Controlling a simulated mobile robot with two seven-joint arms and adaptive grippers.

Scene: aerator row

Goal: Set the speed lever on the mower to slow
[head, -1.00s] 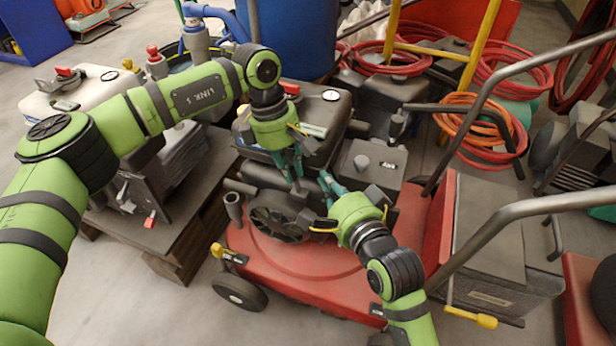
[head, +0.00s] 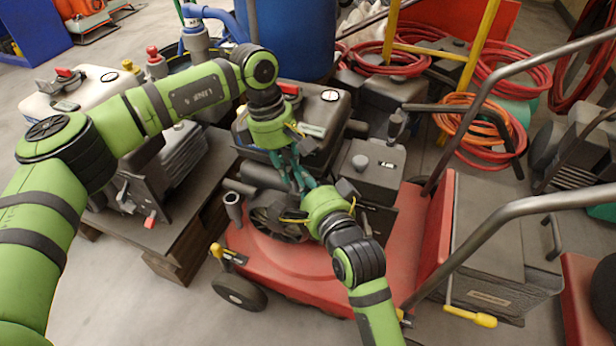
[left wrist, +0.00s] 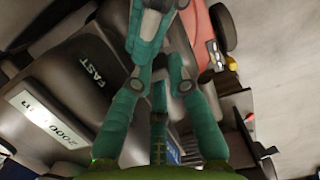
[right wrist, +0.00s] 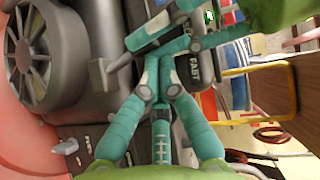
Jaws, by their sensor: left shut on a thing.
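The red mower (head: 290,262) stands in the middle of the head view, its dark engine on top. A "FAST" marking (left wrist: 90,77) shows on a dark surface in the left wrist view; it also shows in the right wrist view (right wrist: 194,70). My left gripper (head: 293,178) reaches down over the engine and is shut on what seems to be the speed lever, mostly hidden by the fingers. My right gripper (head: 306,185) is close beside it, its fingers drawn together near the left fingertips. Whether the two grippers touch, I cannot tell. No slow marking is readable.
A second engine unit (head: 180,155) sits on a pallet to the left. A blue barrel (head: 290,40) stands behind. The mower's grey handlebar (head: 500,215) rises at right, with hoses (head: 490,130) behind it. Bare floor lies at the lower left.

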